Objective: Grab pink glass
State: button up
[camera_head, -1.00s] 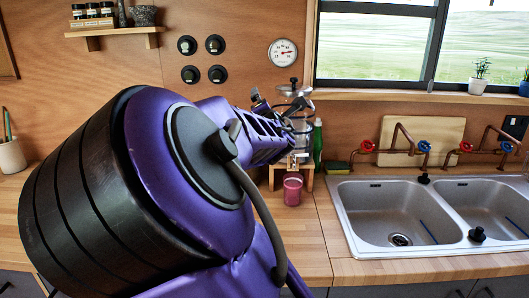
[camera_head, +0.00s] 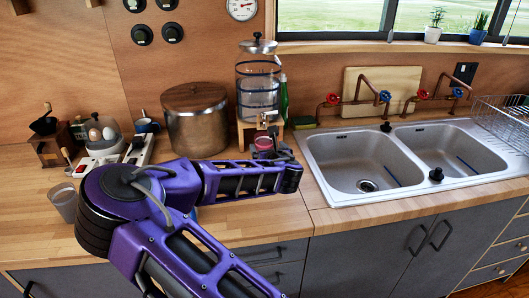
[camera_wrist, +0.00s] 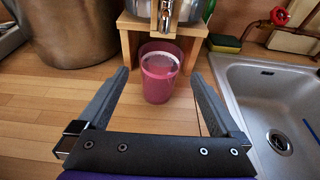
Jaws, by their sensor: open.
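The pink glass (camera_wrist: 158,88) stands upright on the wooden counter in the wrist view, in front of the dispenser's wooden stand. My gripper (camera_wrist: 159,76) is open, with one finger to the left and one to the right of the glass. I see no finger touching it. In the head view only the upper part of the pink glass (camera_head: 263,142) shows. My purple arm hides its lower part, and the gripper's fingers are hard to make out there.
A glass water dispenser (camera_head: 258,85) stands on a wooden stand behind the pink glass. A large lidded pot (camera_head: 195,118) is to its left. The sink (camera_head: 362,160) is to the right.

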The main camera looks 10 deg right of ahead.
aim_at(263, 135)
jog(key=x, duration=0.4)
jog(key=shift+w, duration=0.35)
jog(key=shift+x, duration=2.65)
jog(key=shift+r, duration=0.15)
jog(key=shift+r, duration=0.1)
grip_shut()
jog(key=shift+r, duration=0.25)
